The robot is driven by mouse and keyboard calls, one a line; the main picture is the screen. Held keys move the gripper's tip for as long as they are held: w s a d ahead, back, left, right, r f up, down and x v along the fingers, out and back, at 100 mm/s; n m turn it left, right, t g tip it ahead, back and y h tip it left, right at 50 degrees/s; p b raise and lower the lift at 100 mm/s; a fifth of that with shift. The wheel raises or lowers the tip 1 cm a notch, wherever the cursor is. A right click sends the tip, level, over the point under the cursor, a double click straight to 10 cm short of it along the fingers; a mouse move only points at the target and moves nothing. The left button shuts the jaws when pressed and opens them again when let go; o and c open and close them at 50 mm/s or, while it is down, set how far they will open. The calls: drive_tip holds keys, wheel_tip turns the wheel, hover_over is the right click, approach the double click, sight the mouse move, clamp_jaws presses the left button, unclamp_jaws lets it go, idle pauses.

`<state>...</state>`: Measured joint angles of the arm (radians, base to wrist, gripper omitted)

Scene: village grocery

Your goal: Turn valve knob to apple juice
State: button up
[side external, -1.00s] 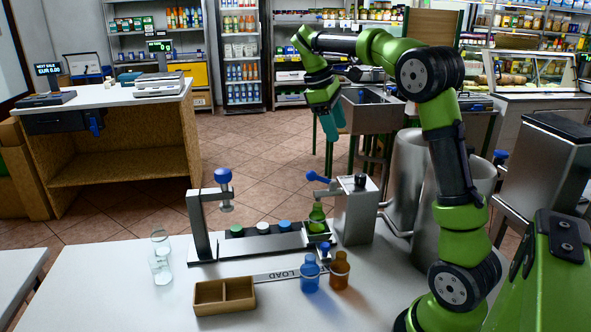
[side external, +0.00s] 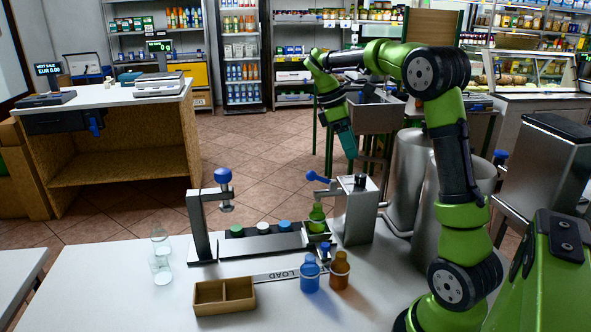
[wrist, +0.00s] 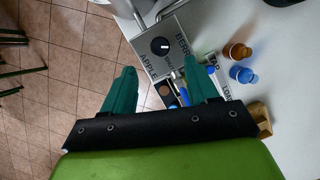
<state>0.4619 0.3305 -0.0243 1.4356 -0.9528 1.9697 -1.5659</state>
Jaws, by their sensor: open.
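The valve knob (wrist: 160,46) is a round black dial with a small white mark, on top of a steel box (wrist: 178,38). In the wrist view the box top reads APPLE beside the knob's lower left and BERRY to its right. I cannot tell clearly where the mark points. In the side view the box (side external: 356,215) stands on the table with the knob (side external: 361,180) on top. My gripper (side external: 352,157), with teal fingers, hangs above the knob, apart from it. In the wrist view its fingers (wrist: 160,70) are spread and empty.
A blue tap lever (side external: 317,176) juts from the box's left side, above a green bottle (side external: 317,214). A capping stand (side external: 200,225), blue and orange bottles (side external: 310,277), a wooden tray (side external: 207,296) and a clear bottle (side external: 161,262) stand on the table. Steel tanks (side external: 407,170) stand behind right.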

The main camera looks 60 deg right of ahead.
sight(361, 175)
drive_tip(key=x, duration=0.8)
drive_tip(key=shift+w+f, duration=0.1)
drive_tip(key=c, duration=1)
drive_tip(key=shift+c, duration=0.2)
